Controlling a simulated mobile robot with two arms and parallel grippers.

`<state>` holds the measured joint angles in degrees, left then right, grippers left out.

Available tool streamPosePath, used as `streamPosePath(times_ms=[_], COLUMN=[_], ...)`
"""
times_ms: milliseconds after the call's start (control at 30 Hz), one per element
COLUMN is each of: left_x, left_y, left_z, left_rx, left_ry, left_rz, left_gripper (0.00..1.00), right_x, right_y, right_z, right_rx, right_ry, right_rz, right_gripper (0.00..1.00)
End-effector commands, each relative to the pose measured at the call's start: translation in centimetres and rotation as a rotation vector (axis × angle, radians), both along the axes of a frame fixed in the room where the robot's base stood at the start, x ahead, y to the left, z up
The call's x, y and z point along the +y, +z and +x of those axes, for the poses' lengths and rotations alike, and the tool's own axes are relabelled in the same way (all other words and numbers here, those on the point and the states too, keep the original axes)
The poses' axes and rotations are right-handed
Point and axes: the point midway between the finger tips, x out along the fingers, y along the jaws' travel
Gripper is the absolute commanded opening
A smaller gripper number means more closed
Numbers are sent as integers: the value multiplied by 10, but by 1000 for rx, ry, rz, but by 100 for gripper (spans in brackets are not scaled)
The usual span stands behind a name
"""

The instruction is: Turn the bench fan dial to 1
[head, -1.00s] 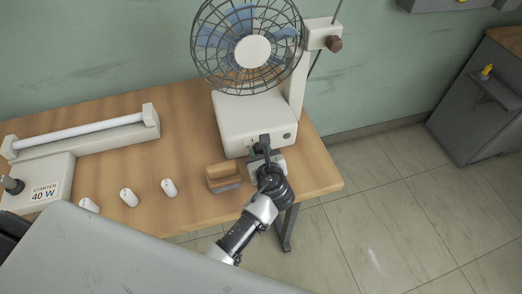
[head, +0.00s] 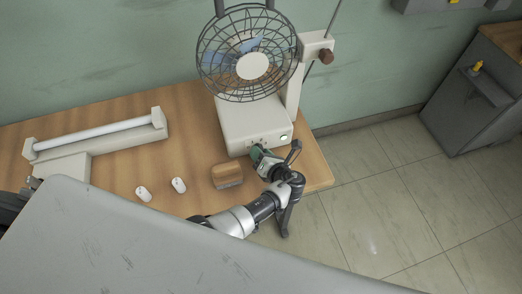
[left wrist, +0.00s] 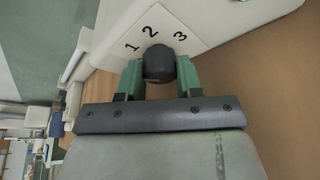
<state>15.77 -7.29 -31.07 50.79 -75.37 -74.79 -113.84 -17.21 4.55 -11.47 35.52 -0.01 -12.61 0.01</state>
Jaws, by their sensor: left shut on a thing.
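The bench fan (head: 252,66) stands on the wooden bench with its pale base (head: 238,128) toward me. In the left wrist view, its dark round dial (left wrist: 158,62) sits below a white plate (left wrist: 192,38) marked 1, 2 and 3. My left gripper (head: 258,153) is at the front of the base. Its green fingers (left wrist: 160,76) are shut on the dial, one on each side. The dial's pointer is hidden, so I cannot tell its setting. A small light (head: 284,138) on the base looks lit. My right gripper is not in view.
A wooden-topped block (head: 227,174) lies just left of my left gripper. Two white starters (head: 178,185) and a tube lamp fixture (head: 98,140) are farther left. The bench's right edge is close, with open floor beyond. A grey cabinet (head: 470,110) stands at the right.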

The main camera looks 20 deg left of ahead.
Motion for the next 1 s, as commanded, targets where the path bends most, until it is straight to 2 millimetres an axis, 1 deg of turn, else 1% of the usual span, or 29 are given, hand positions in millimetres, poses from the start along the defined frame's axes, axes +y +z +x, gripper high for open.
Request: streamPosePath(times_ms=[300,867,900,967,1000], left_x=[0,0,0,0,0], left_y=[0,-1,-1,-1,-1], left_z=[0,0,0,0,0], left_rx=[69,85,84,84,83], left_ry=[2,1,1,1,0], left_rz=[102,122,121,121,121], left_gripper=[12,12,42,51,57], right_x=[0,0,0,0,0], right_y=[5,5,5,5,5], right_z=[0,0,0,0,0], right_rx=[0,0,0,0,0], right_ry=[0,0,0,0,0], right_rz=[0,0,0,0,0], right_gripper=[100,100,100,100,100])
